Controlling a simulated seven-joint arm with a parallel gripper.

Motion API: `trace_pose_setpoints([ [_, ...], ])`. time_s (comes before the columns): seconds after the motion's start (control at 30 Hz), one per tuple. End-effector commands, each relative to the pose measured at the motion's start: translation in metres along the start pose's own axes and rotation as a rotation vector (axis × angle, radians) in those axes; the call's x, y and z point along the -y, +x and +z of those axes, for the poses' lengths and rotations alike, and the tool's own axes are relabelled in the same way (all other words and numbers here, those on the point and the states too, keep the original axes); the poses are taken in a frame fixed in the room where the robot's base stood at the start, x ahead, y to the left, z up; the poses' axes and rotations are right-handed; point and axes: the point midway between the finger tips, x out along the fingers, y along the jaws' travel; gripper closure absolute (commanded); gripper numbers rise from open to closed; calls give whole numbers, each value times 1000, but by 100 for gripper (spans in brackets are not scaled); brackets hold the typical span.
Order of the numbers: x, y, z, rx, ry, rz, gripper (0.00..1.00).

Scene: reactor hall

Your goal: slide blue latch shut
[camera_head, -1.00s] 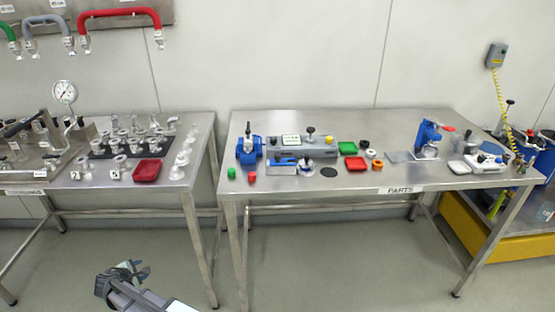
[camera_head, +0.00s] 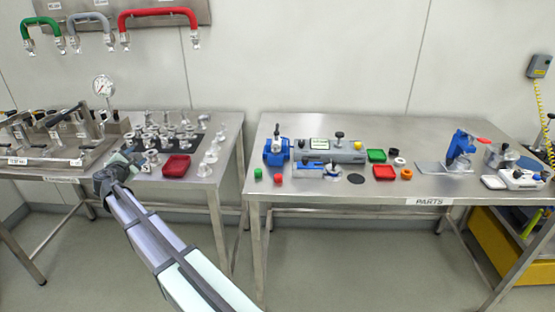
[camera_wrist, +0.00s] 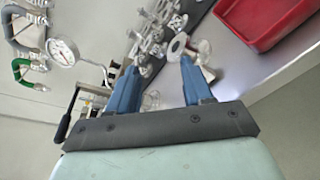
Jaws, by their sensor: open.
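My gripper (camera_head: 112,172) is at the front edge of the left table in the head view, left of the red tray (camera_head: 177,165). In the wrist view my gripper (camera_wrist: 158,66) has its two blue fingers spread, with nothing held between them. A small blue bar-shaped part (camera_head: 312,167) lies on a plate on the right table, in front of a grey unit (camera_head: 337,150). I cannot tell at this size whether it is the blue latch or how it is set. My gripper is well to the left of it.
The left table holds several metal fittings (camera_head: 210,155), a pressure gauge (camera_head: 104,86) and a clamp fixture (camera_head: 60,150). The wrist view shows the gauge (camera_wrist: 62,52) and red tray (camera_wrist: 262,20) close by. A blue vise (camera_head: 276,152) stands on the right table. A gap separates the tables.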

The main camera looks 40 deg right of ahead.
Motion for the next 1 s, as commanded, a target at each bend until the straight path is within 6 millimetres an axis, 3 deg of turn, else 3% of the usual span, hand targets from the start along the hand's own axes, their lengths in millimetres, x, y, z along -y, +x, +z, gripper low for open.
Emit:
trace_pose_setpoints([
  [0.03,16,8,32,34,2,-26,50],
  [0.1,44,16,71,85,-24,-69,50],
  [0.27,132,17,149,215,-175,-205,50],
  [0.5,264,-17,257,388,-448,-457,50],
  [0.6,307,-38,293,440,-546,-561,50],
  [0.8,357,-68,336,497,-670,-700,50],
  [1.0,370,-73,349,511,-703,-741,50],
])
